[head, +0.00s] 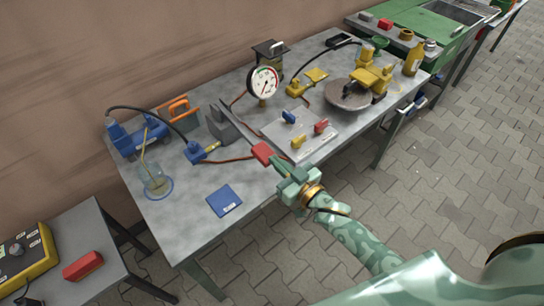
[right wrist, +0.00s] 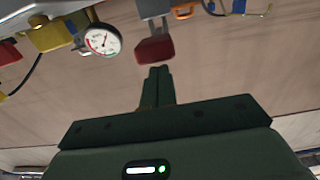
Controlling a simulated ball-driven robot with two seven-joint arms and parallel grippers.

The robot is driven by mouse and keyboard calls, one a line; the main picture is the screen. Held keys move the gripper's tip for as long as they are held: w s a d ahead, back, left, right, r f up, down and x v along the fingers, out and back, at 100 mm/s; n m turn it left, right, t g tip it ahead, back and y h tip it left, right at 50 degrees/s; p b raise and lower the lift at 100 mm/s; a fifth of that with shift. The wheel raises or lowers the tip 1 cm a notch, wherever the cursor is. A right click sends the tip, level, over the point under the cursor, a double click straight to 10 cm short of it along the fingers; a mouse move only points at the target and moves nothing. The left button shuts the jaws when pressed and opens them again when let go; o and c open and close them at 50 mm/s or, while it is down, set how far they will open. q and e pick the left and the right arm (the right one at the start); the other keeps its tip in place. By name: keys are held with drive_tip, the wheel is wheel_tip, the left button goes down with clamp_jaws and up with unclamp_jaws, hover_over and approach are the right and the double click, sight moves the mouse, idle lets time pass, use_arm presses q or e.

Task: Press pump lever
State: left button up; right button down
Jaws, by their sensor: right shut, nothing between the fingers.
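In the right wrist view the red grip (right wrist: 155,48) is straight ahead of the shut fingertips (right wrist: 160,70), with a small gap in the picture. I cannot tell whether they touch. My left gripper is not in view.
On the workbench (head: 180,225) stand a pressure gauge (head: 262,82), a tray (head: 312,150) with coloured pieces, a blue plate (head: 224,200), a glass jar (head: 157,184) and a round metal disc (head: 348,94). Hoses cross the top. A side table (head: 85,235) is at lower left.

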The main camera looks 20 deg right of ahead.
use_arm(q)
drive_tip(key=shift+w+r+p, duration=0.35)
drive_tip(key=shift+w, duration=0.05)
use_arm(e)
drive_tip(key=v, duration=0.7)
drive_tip(key=shift+d+f, duration=0.2)
drive_tip(key=shift+f, duration=0.2)
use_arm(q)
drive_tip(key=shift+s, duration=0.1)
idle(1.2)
